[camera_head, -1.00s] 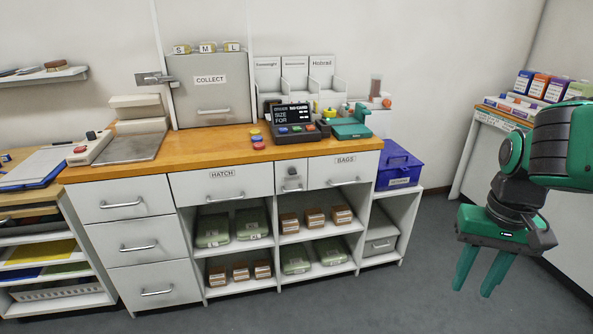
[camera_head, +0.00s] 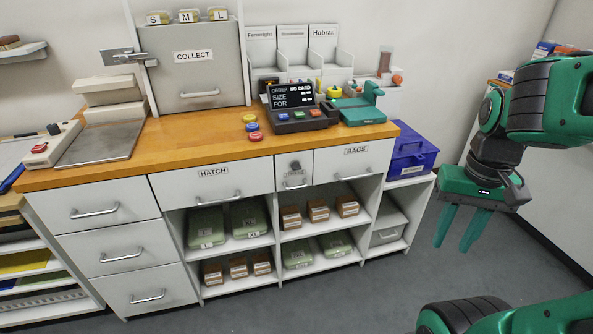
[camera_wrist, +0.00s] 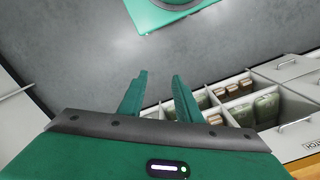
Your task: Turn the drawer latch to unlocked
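The drawer latch (camera_head: 295,166) is a small dark knob on a narrow grey panel between the HATCH drawer (camera_head: 235,182) and the BAGS drawer (camera_head: 354,168). A small label sits below the knob; its text and the knob's setting are too small to read. My gripper (camera_head: 457,245) hangs to the right of the counter, fingers pointing down, well apart from the latch. Its two green fingers are spread with nothing between them, as the wrist view (camera_wrist: 158,88) also shows. The latch cannot be made out in the wrist view.
A blue bin (camera_head: 413,155) stands at the counter's right end, between my gripper and the latch. The wooden counter top (camera_head: 190,140) holds an order terminal (camera_head: 297,112), a green device (camera_head: 357,108) and coloured buttons. Grey floor (camera_head: 370,290) in front is clear.

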